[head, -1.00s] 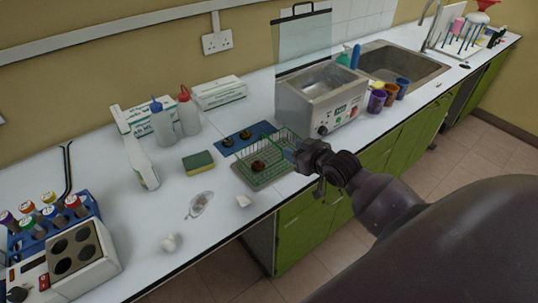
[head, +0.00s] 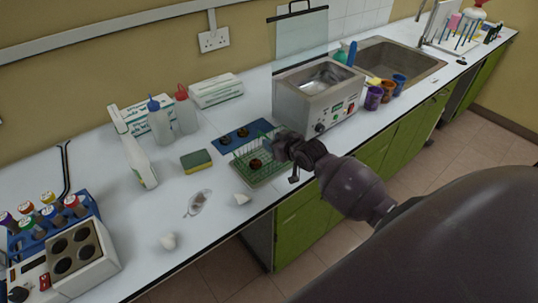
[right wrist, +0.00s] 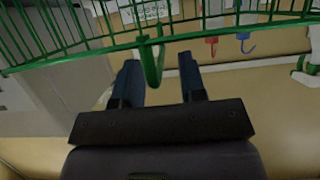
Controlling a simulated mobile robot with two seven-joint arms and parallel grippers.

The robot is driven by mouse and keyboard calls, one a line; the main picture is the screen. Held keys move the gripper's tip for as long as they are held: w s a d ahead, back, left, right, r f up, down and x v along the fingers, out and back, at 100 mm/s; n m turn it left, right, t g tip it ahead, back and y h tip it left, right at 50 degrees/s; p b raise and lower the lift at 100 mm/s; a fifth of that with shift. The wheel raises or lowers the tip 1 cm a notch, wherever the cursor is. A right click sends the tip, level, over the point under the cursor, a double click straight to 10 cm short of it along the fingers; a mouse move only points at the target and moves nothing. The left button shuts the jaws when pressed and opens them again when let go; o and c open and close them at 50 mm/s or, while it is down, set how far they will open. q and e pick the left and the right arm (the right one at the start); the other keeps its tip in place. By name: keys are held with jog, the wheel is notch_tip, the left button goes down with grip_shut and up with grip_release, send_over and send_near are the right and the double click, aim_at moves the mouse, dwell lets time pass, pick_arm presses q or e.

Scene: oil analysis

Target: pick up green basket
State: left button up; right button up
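The green wire basket (head: 262,170) stands on the white counter near its front edge, with a small dark brown round item (head: 255,164) inside. My right gripper (head: 277,148) is at the basket's right end, over its rim, and hides that corner. In the right wrist view the basket's green wires (right wrist: 85,48) cross the top. A green hook-shaped handle (right wrist: 152,62) hangs between my two dark fingers (right wrist: 158,80). The fingers are apart, with a gap on both sides of the handle. My left gripper is not in view.
A metal water bath (head: 318,103) stands close to the right of my gripper. A blue mat (head: 231,143) with dark pieces lies behind the basket. A sponge (head: 196,161), a clear dish (head: 199,203) and a white piece (head: 242,198) lie left. Wash bottles (head: 186,112) stand farther back.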

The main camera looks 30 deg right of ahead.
jog(key=shift+w+f, duration=0.2)
jog(key=shift+w, duration=0.35)
grip_shut()
dwell(1.1)
